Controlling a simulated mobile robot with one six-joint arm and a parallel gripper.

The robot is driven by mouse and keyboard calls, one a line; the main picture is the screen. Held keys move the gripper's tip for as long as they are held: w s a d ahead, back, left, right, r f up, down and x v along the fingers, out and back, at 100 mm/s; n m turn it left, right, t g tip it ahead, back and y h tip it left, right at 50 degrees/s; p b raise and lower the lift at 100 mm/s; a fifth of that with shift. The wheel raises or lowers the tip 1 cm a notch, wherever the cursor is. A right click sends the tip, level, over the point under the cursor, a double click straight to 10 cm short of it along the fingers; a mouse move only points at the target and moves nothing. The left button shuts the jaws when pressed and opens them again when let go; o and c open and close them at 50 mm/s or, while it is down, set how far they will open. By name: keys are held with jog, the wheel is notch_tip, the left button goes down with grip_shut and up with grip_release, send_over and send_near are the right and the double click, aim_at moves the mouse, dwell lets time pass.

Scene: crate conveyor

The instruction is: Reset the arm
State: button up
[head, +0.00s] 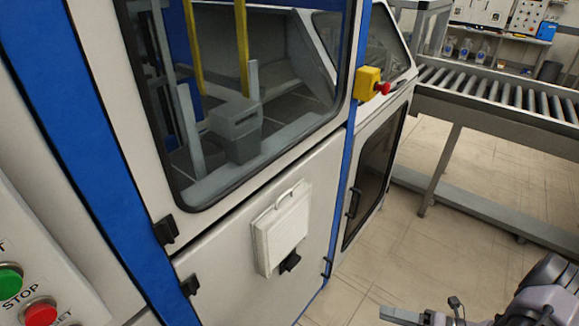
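My arm (545,287) shows at the bottom right corner of the head view, dark and grey, cut off by the frame edge. What appears to be my gripper (402,316) is a grey metal part at the bottom edge, left of the arm. Only its upper part is in the picture, above the tiled floor. I cannot tell whether its fingers are open or shut. Nothing held shows in the visible part.
A white and blue machine cabinet (235,240) with a window fills the left and middle. A yellow box with a red button (372,84) sticks out from it. A roller conveyor (500,95) runs at the right. Tiled floor (400,245) between them is clear.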

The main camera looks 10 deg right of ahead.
jog(key=w+a+r+n+g+h, duration=0.25)
jog(key=a+r+n+g, duration=0.3)
jog(key=r+n, duration=0.45)
jog(key=w+a+r+n+g+h, duration=0.2)
jog(key=a+r+n+g+h, duration=0.15)
jog(key=a+r+n, duration=0.5)
jog(key=s+a+r+n+t+h, duration=0.2)
jog(key=s+a+r+n, duration=0.2)
jog(key=r+n, duration=0.3)
jog(key=s+a+r+n+t+h, duration=0.2)
jog(key=s+a+r+n, duration=0.3)
jog(key=n, duration=0.5)
notch_tip(320, 180, up, 3)
jog(key=a, duration=0.2)
jog(key=shift+s+a+r+n+t+h, duration=0.2)
jog(key=shift+s+a+n+t+h, duration=0.1)
jog(key=shift+n+t+h, duration=0.1)
